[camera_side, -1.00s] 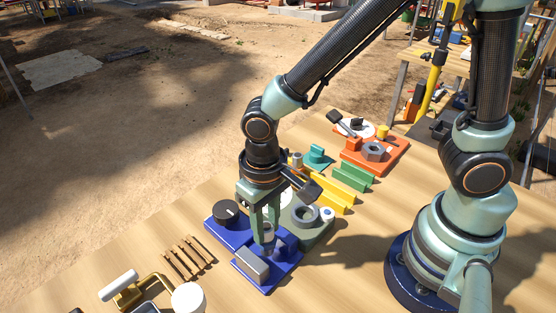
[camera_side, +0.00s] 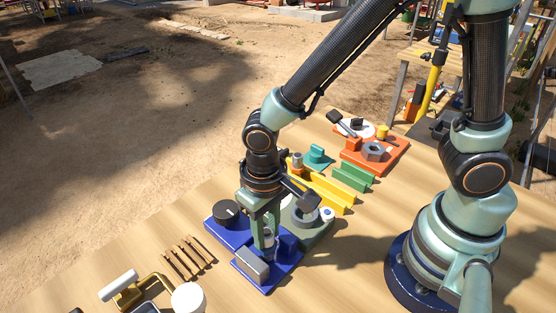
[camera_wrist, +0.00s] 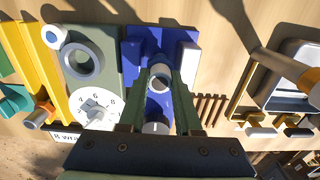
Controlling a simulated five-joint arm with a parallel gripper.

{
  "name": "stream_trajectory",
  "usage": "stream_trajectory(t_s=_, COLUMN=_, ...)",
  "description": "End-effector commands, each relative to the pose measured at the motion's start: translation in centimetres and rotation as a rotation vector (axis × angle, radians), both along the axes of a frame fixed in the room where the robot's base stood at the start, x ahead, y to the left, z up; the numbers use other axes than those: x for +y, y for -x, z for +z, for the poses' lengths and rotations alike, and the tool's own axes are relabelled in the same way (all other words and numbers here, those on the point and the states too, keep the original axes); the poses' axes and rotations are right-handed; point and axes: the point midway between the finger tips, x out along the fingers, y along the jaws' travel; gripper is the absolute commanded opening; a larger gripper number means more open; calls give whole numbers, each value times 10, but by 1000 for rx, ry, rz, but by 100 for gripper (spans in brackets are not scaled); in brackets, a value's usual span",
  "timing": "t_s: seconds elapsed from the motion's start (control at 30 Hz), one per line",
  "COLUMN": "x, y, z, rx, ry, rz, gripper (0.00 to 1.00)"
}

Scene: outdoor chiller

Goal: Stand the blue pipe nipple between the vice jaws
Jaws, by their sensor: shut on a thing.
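The vice is blue, with a base (camera_side: 268,285), a pale grey jaw block (camera_side: 251,265) and a blue jaw block (camera_side: 286,243). In the wrist view its base (camera_wrist: 160,42) lies below my gripper, with the pale jaw (camera_wrist: 187,56) to the right. My gripper (camera_side: 265,240) points down over the vice, its fingers (camera_wrist: 162,84) shut on the pipe nipple (camera_wrist: 159,76). The nipple is a short hollow cylinder, looking grey-blue, upright between the fingers. It is low, in the gap between the jaws; whether it touches the base is hidden.
A black knob (camera_side: 226,211) stands on blue plate behind the vice. A grey-green plate with a ring (camera_side: 304,214) is close on the right. Yellow rails (camera_side: 325,193) and an orange fixture (camera_side: 392,158) lie farther back. Wooden slats (camera_side: 187,257) lie left of the vice.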

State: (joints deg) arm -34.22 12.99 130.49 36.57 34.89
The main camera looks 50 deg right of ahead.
Motion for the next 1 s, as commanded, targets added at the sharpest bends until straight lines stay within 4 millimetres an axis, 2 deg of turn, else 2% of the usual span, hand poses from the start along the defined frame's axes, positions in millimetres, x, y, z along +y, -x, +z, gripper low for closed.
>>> stream_trajectory(t_s=0.27, x=0, y=0, z=-7, rx=0, ry=0, rz=0, gripper=0)
stream_trajectory(t_s=0.3, x=0, y=0, z=-7, rx=0, ry=0, rz=0, gripper=44)
stream_trajectory(t_s=0.37, x=0, y=0, z=-7, rx=0, ry=0, rz=0, gripper=67)
stream_trajectory(t_s=0.6, x=0, y=0, z=-7, rx=-1, ry=0, rz=0, gripper=67)
stream_trajectory(t_s=0.67, x=0, y=0, z=-7, rx=0, ry=0, rz=0, gripper=90)
stream_trajectory(t_s=0.7, x=0, y=0, z=-7, rx=0, ry=0, rz=0, gripper=97)
stream_trajectory(t_s=1.0, x=0, y=0, z=-6, rx=-1, ry=-1, rz=0, gripper=97)
